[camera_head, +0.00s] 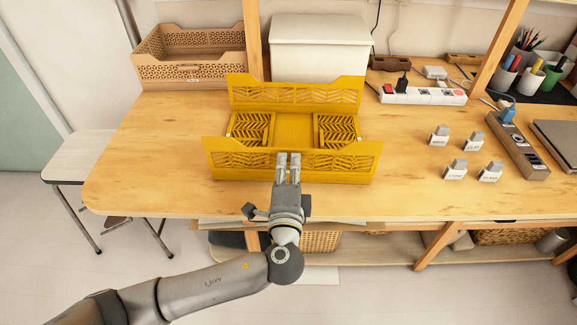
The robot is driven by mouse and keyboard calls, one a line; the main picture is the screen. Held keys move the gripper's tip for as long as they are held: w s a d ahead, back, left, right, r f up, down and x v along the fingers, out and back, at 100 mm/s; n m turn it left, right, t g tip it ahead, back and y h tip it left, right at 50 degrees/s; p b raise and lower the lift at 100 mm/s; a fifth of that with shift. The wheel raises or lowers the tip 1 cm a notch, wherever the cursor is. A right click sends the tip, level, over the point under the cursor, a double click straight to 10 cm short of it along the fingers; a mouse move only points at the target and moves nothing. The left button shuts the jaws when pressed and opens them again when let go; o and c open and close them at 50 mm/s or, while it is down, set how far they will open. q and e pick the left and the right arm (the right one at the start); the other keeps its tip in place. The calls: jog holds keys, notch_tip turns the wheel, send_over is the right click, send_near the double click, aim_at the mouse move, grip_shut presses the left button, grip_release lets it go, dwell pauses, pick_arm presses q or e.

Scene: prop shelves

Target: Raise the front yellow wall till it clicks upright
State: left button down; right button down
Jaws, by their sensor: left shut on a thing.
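The yellow crate stands on the wooden table, its floor (294,130) showing in the middle. Its front wall (234,160) faces me and looks raised and close to upright; I cannot tell whether it is locked. The back wall (297,95) stands up. The two side walls, left (250,129) and right (337,131), lie folded inward. My left gripper (288,157) is shut on the front wall near its middle, with the fingertips at the top edge, and covers part of that wall. My right gripper is not in view.
A brown crate (192,56) and a white box (320,48) stand behind. A white power strip (422,95) and several small labelled adapters (456,169) lie to the right. The table (147,150) is clear left of the yellow crate.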

pick_arm(q)
jog(key=shift+f, duration=0.1)
jog(key=c, duration=1.6)
grip_release()
jog(key=shift+o, duration=0.2)
jog(key=shift+s, duration=0.1)
jog(key=s, duration=1.1)
jog(key=shift+s+a, duration=0.2)
jog(key=shift+s, duration=0.2)
jog(key=shift+f, duration=0.1)
